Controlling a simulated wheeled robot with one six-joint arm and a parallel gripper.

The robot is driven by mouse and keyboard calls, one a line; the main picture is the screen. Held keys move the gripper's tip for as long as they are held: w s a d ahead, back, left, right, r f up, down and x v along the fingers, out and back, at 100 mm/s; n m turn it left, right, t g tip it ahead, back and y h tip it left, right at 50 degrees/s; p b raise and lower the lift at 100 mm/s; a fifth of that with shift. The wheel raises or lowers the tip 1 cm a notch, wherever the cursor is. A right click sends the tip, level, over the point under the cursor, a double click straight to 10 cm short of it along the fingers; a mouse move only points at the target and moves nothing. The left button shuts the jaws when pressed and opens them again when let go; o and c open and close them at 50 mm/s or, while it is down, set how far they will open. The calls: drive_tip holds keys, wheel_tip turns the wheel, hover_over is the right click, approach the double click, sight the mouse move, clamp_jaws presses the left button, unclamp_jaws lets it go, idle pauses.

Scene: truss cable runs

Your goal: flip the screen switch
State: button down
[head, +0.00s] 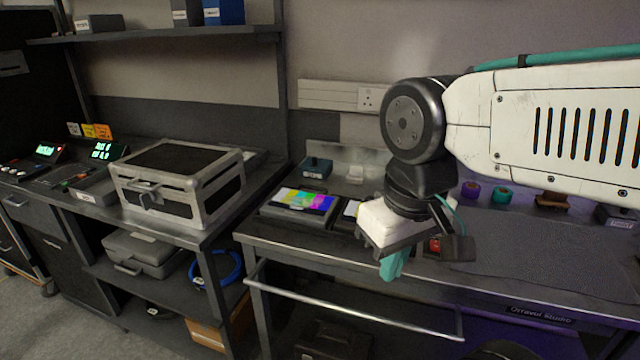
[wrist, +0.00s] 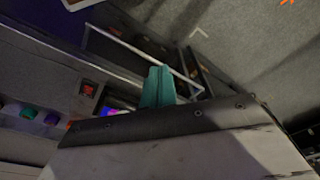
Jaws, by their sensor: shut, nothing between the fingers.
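My gripper (head: 393,266) hangs over the front part of the middle bench, its teal fingers shut and empty, pointing down. In the wrist view the shut fingers (wrist: 158,88) stand over the area by the bench's front rail. A small dark unit with a red rocker-like part (wrist: 88,89) lies to the left of the fingers, apart from them. A screen with colour bars (head: 306,200) lies on the bench left of my gripper.
A metal case (head: 178,185) stands on the left bench. Purple (head: 470,189) and teal (head: 502,195) spools sit at the back right. A rail (head: 350,308) runs along the bench front. The grey mat (head: 550,240) is mostly clear.

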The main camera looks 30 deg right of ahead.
drive_tip(key=m+g+y, duration=0.2)
drive_tip(key=m+g, duration=0.1)
drive_tip(key=m, duration=0.6)
hover_over(436, 248)
drive_tip(key=w+d+x, duration=0.1)
drive_tip(key=x, duration=0.3)
drive_tip(key=w+d+r, duration=0.1)
drive_tip(key=w+d, duration=0.1)
drive_tip(key=x, duration=1.3)
drive_tip(key=shift+s+d+f, duration=0.1)
drive_tip(key=shift+d+f, duration=0.05)
drive_tip(key=shift+f, duration=0.1)
drive_tip(key=shift+m, duration=0.3)
